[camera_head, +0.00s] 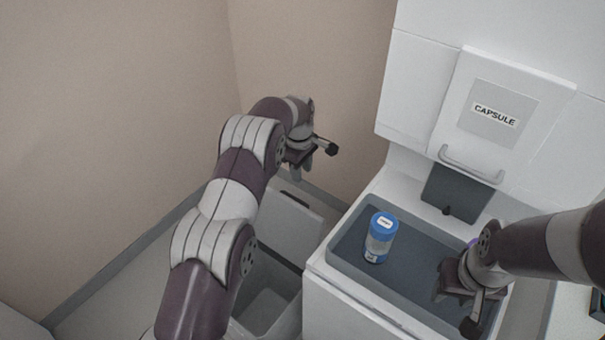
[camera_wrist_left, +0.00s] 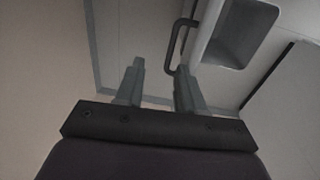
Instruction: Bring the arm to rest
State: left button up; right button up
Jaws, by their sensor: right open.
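My left arm reaches in from the left in the head view. Its gripper (camera_head: 302,172) hangs over the floor and the open grey bin, left of the white machine. In the left wrist view the two fingers of my left gripper (camera_wrist_left: 158,85) stand apart with nothing between them. My right gripper (camera_head: 455,300) is over the right part of the grey tray (camera_head: 345,272), open; its fingertips are partly hidden. A blue-capped clear canister (camera_head: 380,238) stands upright in the tray, left of my right gripper and apart from it.
The white machine has a handled door labelled CAPSULE (camera_head: 495,113) above a dark opening (camera_head: 455,193). An open grey bin (camera_head: 272,300) stands left of the machine. Beige walls (camera_head: 110,100) close off the left and back. A purple-blue thing is mostly hidden behind my right gripper.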

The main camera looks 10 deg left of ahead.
pick_arm(q)
jog(key=shift+a+r, duration=0.1)
jog(key=shift+r, duration=0.3)
pick_arm(e)
jog(key=shift+r, duration=0.35)
